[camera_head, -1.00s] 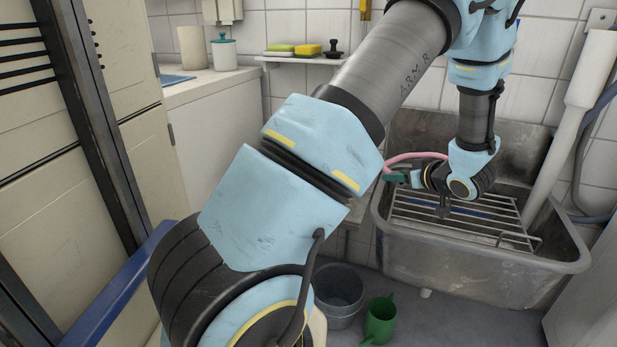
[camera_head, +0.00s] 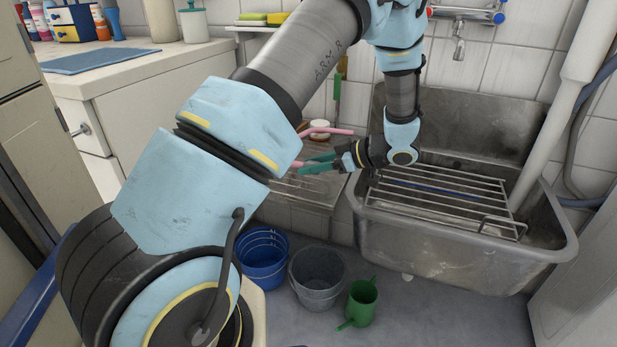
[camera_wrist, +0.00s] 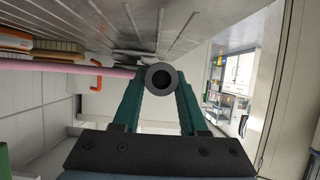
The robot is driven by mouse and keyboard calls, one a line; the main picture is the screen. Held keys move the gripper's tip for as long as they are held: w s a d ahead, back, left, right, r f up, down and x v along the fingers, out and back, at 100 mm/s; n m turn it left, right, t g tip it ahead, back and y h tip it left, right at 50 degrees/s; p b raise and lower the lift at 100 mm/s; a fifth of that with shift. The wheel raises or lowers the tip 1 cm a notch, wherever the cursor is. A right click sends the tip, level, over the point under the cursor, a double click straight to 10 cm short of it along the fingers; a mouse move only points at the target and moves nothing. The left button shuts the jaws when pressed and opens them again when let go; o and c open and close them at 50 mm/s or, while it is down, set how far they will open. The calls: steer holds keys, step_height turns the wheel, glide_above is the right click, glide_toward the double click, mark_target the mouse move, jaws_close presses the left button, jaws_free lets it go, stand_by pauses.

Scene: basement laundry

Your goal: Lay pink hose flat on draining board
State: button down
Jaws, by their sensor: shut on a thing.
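The pink hose shows in the head view (camera_head: 327,131) above the draining board (camera_head: 315,193), left of the sink, partly hidden behind my arm. My gripper (camera_head: 308,164), with teal fingers, is over the board. In the wrist view, my gripper (camera_wrist: 160,88) is shut on the hose near a dark, round open end, and the pink length (camera_wrist: 75,69) runs off to the left. The ribbed draining board (camera_wrist: 135,25) fills the top of that view, close to the fingers. Whether the hose touches the board I cannot tell.
The steel sink (camera_head: 450,245) with a wire rack (camera_head: 440,190) is right of the board. On the floor below are a blue bucket (camera_head: 263,262), a grey bucket (camera_head: 317,275) and a green watering can (camera_head: 361,300).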

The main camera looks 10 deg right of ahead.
mark_target(312, 186)
steer(key=shift+f, duration=1.8)
steer(key=shift+f, duration=0.15)
steer(key=shift+c, duration=2.2)
jaws_free()
